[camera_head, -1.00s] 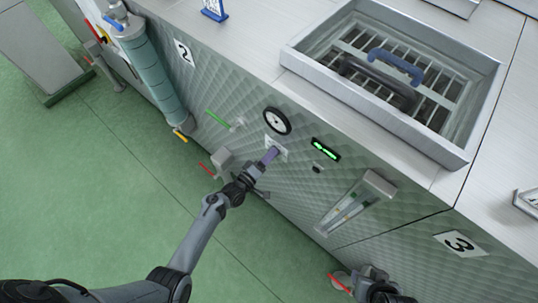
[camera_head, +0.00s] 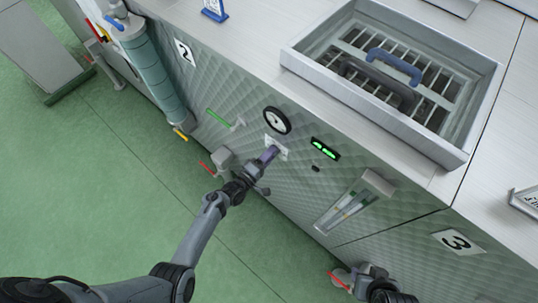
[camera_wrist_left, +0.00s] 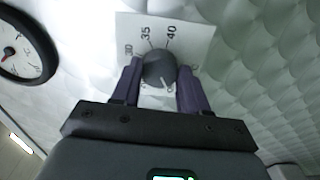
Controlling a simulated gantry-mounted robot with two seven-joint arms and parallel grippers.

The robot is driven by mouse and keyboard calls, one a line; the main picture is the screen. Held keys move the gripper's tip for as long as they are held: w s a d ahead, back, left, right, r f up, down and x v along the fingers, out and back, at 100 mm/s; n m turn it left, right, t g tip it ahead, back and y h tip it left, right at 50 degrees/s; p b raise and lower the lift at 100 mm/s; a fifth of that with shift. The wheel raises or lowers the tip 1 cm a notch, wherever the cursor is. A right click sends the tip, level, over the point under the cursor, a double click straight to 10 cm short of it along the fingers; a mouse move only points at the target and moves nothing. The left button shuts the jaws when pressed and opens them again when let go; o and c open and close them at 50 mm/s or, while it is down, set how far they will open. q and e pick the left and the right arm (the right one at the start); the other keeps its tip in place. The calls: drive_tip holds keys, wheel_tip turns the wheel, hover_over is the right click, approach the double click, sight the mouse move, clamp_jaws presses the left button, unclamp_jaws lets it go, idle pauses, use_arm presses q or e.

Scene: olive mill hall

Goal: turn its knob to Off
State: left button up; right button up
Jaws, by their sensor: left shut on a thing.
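The knob (camera_wrist_left: 158,68) is round and dark, on a white dial plate (camera_wrist_left: 190,38) marked 30, 35 and 40 in the left wrist view. Its pale pointer line points down and slightly right in that view, away from those numbers; the lettering there is too small to read. My left gripper (camera_wrist_left: 157,82) is shut on the knob, with one purple finger on each side. In the head view the left gripper (camera_head: 269,155) meets the plate (camera_head: 281,152) on the quilted metal front and hides the knob. My right arm's end (camera_head: 375,283) is at the bottom edge; its fingers cannot be made out.
A round gauge (camera_head: 277,120) sits just above the plate, with a green display (camera_head: 325,149) to the right. A grey valve with a red lever (camera_head: 207,170) is close left of my left wrist. A sight glass (camera_head: 350,205) stands out from the front farther right.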

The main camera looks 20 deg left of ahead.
use_arm(q)
drive_tip(key=o, duration=1.1)
drive_tip(key=shift+c, duration=0.2)
drive_tip(key=shift+s, duration=0.1)
drive_tip(key=v, duration=1)
drive_tip(key=shift+s, duration=0.3)
drive_tip(key=shift+a, duration=0.1)
